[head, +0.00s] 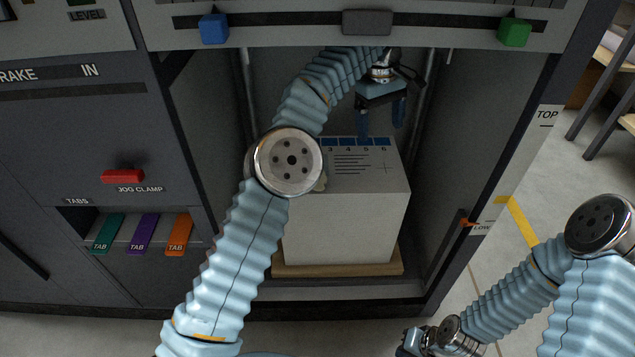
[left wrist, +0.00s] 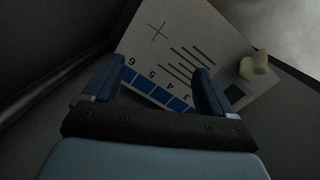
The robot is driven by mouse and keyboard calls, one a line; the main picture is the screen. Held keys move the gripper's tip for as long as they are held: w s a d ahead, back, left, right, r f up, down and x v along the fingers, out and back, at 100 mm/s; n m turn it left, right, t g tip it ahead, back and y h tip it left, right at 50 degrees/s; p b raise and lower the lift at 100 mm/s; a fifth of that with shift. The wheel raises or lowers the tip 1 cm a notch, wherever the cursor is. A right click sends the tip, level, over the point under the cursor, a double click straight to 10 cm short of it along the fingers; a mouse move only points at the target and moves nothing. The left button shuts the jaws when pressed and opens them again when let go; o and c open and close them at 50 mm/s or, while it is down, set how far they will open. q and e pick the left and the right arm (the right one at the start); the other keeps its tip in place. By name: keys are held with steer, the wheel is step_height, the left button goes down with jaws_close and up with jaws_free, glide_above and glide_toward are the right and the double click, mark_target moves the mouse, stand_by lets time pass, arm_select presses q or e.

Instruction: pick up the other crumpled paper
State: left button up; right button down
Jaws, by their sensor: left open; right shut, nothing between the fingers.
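A crumpled paper, a small pale lump (head: 321,184), sits on the top of a white block-like stack (head: 345,228). My left arm's elbow partly hides it in the head view. In the left wrist view the paper (left wrist: 254,65) is at the right, beyond the right finger and apart from it. My left gripper (head: 381,122) is open and empty above the back of the stack, over the blue numbered strip (head: 355,142). It also shows in the left wrist view (left wrist: 155,88). My right gripper (head: 412,345) is shut at the bottom edge of the head view, partly cut off.
The stack stands on a tan board (head: 340,268) inside a dark bay with walls close on both sides. Blue (head: 214,28) and green (head: 514,32) blocks sit on the rail above. Coloured tabs (head: 142,234) and a red clamp handle (head: 123,176) are at left.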

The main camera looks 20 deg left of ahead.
arm_select(q)
steer(key=s+a+m+b, duration=0.1)
steer(key=s+a+m, duration=0.2)
steer(key=m, duration=0.5)
steer(key=s+a+m+h+b, duration=0.1)
steer(key=s+a+m, duration=0.3)
steer(key=m, duration=0.5)
steer(key=s+a+f+m+b, duration=0.1)
steer(key=s+a+m+b, duration=0.2)
steer(key=a+m, duration=0.3)
steer(key=shift+s+m+h, duration=0.25)
steer(key=shift+m+h, duration=0.05)
steer(key=shift+m, duration=1.3)
steer(key=shift+s+a+m, duration=0.15)
steer(key=shift+m, duration=0.25)
steer(key=shift+a+f, duration=0.1)
steer(key=shift+f, duration=0.05)
steer(key=b+x, duration=0.3)
steer(key=x, duration=0.4)
steer(key=shift+s+f, duration=0.1)
steer(key=shift+f, duration=0.05)
steer(key=shift+c, duration=0.4)
steer(key=c, duration=1)
